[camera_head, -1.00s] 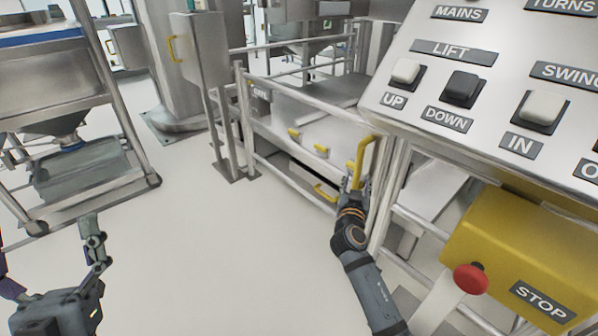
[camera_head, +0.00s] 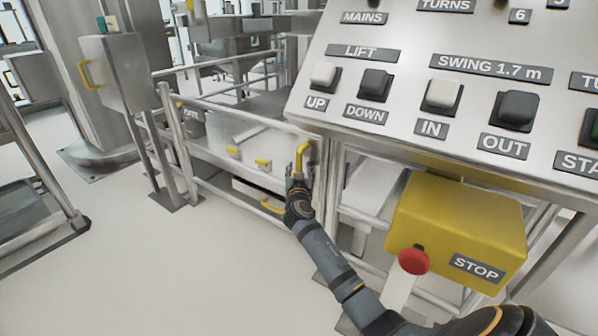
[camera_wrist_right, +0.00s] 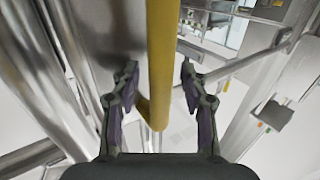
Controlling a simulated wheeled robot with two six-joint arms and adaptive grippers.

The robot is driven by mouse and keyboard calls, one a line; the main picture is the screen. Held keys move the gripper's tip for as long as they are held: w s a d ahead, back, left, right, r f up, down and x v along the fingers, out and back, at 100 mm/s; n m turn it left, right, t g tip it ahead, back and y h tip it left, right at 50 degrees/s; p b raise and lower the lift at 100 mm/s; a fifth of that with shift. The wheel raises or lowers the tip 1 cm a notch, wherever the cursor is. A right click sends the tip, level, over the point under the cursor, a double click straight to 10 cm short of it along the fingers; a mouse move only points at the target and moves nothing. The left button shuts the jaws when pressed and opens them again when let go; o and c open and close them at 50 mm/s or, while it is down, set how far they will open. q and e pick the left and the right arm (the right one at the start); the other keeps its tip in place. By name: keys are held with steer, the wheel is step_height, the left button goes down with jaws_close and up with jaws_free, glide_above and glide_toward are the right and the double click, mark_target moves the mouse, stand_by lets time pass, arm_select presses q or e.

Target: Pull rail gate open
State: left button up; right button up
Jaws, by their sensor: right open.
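The rail gate (camera_head: 232,141) is a steel-railed panel between posts, below and left of the control panel. A yellow upright handle (camera_head: 300,160) is fixed at its right end. My right gripper (camera_head: 298,177) is at the lower part of this handle. In the right wrist view, the yellow handle (camera_wrist_right: 161,60) runs between the two fingers of my right gripper (camera_wrist_right: 158,80). The fingers are open, with a gap on each side of the bar. My left gripper is out of view.
A control panel (camera_head: 400,70) with labelled switches fills the upper right. Below it are a yellow box (camera_head: 455,225) and a red stop button (camera_head: 414,260). A steel cabinet with a yellow handle (camera_head: 90,73) stands at the left. The floor (camera_head: 150,260) in front of the gate is clear.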

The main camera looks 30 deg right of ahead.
steer(key=shift+c, duration=0.2)
jaws_close()
